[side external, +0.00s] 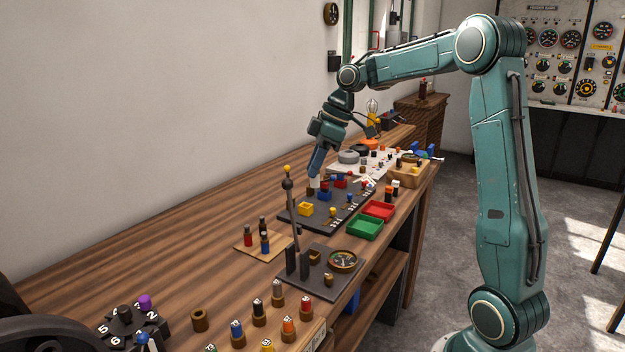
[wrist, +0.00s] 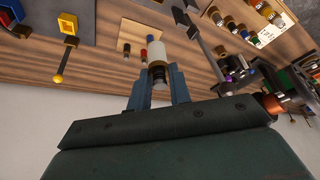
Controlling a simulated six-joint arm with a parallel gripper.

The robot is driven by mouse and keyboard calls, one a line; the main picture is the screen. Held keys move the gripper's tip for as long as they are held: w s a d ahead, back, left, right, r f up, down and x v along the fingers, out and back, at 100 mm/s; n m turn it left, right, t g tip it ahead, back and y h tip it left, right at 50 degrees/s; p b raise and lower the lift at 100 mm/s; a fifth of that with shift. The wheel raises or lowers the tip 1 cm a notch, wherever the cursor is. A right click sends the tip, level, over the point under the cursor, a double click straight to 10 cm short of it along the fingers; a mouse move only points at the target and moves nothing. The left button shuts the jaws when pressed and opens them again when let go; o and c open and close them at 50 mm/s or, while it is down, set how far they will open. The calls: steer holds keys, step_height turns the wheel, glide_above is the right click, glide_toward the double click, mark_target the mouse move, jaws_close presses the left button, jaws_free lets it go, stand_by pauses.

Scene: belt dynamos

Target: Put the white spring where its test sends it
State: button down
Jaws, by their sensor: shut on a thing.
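My gripper (side external: 317,172) is above the dark board (side external: 322,222) on the bench. In the wrist view my gripper (wrist: 159,84) is shut on a small upright-looking cylinder, the white spring (wrist: 157,51), with a white body and a brass-coloured band. The white spring (side external: 314,184) also shows under the fingertips in the side view, close to the board's far left edge; I cannot tell if it touches the board. The board carries a yellow block (side external: 305,209), a blue block (side external: 324,194) and a red block (side external: 340,182).
A red tray (side external: 379,210) and a green tray (side external: 366,227) lie right of the board. A small wooden plate (side external: 264,246) holds several coloured cylinders. Bare bench lies to the left.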

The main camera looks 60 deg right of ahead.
steer(key=d+m+t+h, duration=0.1)
steer(key=d+m+h, duration=0.2)
steer(key=d+m, duration=0.6)
steer(key=m+g+h, duration=0.1)
steer(key=m+h, duration=0.2)
steer(key=m, duration=0.4)
glide_above(365, 229)
step_height(365, 229, down, 16)
steer(key=shift+f, duration=0.15)
steer(key=shift+f, duration=2.1)
steer(key=shift+f, duration=0.15)
steer(key=c, duration=1.3)
jaws_free()
